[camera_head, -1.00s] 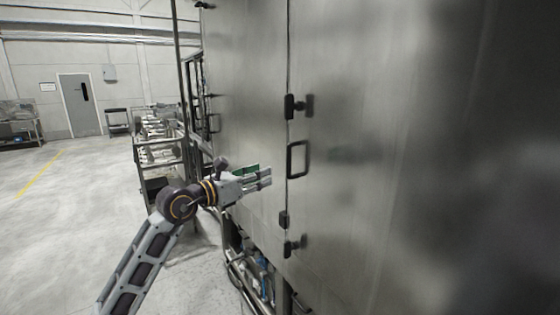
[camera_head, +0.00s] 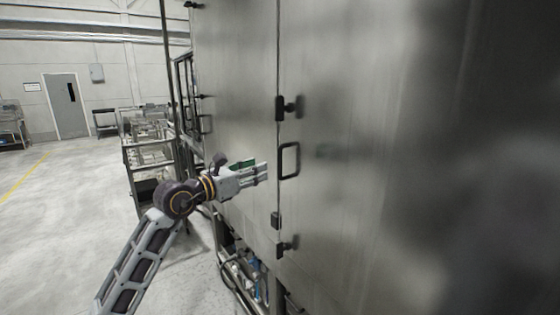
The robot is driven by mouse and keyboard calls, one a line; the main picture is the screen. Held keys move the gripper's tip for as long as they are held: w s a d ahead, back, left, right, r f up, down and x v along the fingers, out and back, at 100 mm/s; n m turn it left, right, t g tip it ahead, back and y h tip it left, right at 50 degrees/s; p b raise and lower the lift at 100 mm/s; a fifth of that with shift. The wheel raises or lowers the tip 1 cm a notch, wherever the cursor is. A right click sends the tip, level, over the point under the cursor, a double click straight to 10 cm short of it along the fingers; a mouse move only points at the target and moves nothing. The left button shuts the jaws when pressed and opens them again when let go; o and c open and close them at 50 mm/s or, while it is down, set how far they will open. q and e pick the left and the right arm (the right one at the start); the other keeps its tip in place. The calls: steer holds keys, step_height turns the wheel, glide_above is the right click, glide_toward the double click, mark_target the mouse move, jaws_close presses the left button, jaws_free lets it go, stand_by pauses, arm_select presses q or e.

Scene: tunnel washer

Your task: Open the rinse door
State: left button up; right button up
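The tall steel door panel (camera_head: 350,200) of the washer fills the right side of the view. It looks closed, with a straight vertical seam at its left edge. A black D-shaped handle (camera_head: 289,160) sits just right of the seam. Black latches sit above the handle (camera_head: 287,107) and below it (camera_head: 286,246). My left gripper (camera_head: 266,173) is just left of the handle and a little lower, pointing right. It appears apart from the handle. Its fingers look close together, but the gap is unclear. My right gripper is not in view.
A metal rack cart (camera_head: 150,155) stands left of the washer. Pipes and frame parts (camera_head: 240,270) show under the panels. The concrete floor (camera_head: 60,230) at left is open. A grey door (camera_head: 67,105) is in the far wall.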

mark_target(280, 174)
arm_select(q)
steer(key=shift+p+x, duration=1.2)
steer(key=shift+x, duration=4.35)
steer(key=shift+c, duration=0.3)
jaws_close()
